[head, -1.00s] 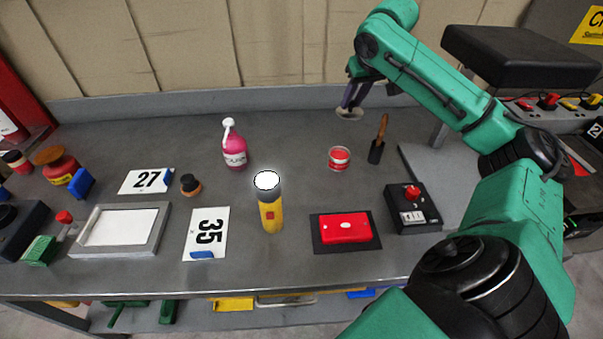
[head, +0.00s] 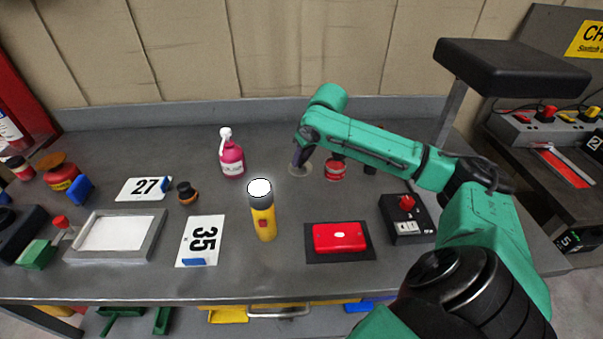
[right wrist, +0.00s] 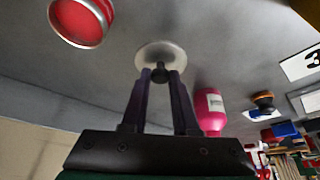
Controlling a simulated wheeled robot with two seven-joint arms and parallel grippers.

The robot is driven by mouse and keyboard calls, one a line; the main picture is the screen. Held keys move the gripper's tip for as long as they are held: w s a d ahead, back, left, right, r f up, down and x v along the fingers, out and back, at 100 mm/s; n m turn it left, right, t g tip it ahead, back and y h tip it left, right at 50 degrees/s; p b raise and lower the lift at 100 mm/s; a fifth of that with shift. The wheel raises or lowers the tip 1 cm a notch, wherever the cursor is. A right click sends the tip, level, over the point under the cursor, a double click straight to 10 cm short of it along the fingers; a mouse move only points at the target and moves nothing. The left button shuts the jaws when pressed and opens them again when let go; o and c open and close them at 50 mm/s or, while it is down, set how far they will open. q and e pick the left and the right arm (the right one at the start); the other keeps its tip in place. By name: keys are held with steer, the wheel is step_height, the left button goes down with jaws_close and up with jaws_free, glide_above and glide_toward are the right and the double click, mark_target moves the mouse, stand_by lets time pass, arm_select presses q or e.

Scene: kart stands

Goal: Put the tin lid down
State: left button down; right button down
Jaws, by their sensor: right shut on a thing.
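The tin lid (head: 303,170) is a pale grey disc with a dark knob, left of the red tin in the head view. My right gripper (head: 299,163) is shut on its knob from above. In the right wrist view the lid (right wrist: 160,53) shows flat beyond my fingertips (right wrist: 161,76). It is low over the table or on it; I cannot tell if it touches. The red tin (head: 335,171), partly behind my arm, also shows in the right wrist view (right wrist: 78,22). My left gripper is out of view.
A pink bottle (head: 231,156) stands left of the lid. A yellow torch (head: 263,218) stands nearer the front, and a red box on a dark mat (head: 340,256) lies to its right. A switch box (head: 407,220) is at the right. Table between bottle and tin is mostly clear.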

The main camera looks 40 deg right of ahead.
mark_target(303, 169)
step_height(303, 169, down, 5)
steer(key=shift+f, duration=0.15)
steer(key=c, duration=0.7)
jaws_free()
steer(key=shift+f, duration=0.1)
steer(key=shift+s+r, duration=0.1)
steer(key=shift+r, duration=0.4)
steer(key=b+v, duration=0.1)
steer(key=v, duration=1)
steer(key=shift+r, duration=0.15)
